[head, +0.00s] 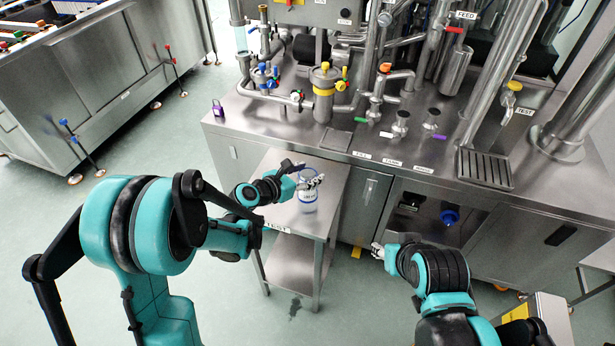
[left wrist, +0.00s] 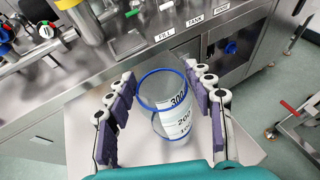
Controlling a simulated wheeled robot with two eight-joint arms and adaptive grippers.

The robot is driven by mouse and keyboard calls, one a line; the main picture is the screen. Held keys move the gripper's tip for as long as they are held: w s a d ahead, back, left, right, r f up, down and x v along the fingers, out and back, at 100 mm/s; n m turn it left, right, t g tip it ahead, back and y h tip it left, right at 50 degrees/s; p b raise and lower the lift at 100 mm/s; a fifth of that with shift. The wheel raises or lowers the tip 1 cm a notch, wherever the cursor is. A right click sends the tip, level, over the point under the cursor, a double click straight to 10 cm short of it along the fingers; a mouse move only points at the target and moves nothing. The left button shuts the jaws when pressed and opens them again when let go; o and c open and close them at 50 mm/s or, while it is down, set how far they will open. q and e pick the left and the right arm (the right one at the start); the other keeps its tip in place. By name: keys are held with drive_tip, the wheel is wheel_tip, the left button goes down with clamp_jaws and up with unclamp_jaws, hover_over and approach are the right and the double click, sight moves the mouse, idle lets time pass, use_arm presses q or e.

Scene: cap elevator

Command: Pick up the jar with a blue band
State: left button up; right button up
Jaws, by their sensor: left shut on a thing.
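The clear jar (head: 308,201) with a blue band shows at the small steel table in the head view. In the left wrist view the jar (left wrist: 172,112) has a blue rim and a white label with black numbers. My left gripper (head: 304,180) is shut on the jar, with purple finger pads on both sides of it (left wrist: 165,108).
The small steel table (head: 285,240) has a lower shelf and a mostly bare top. Behind it stands a long steel counter (head: 345,145) with pipes, valves and a drain grate (head: 484,168). A blue object (head: 450,216) sits in the counter's open recess.

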use_arm(q)
wheel_tip(320, 180, up, 2)
drive_tip(key=shift+r+p, duration=0.2)
drive_tip(key=shift+p, duration=0.25)
drive_tip(key=s+d+r+p, duration=0.3)
drive_tip(key=s+d+r, duration=0.3)
drive_tip(key=s, duration=0.3)
drive_tip(key=shift+d+r+p, duration=0.25)
drive_tip(key=shift+d+p, duration=0.1)
drive_tip(key=shift+d, duration=0.3)
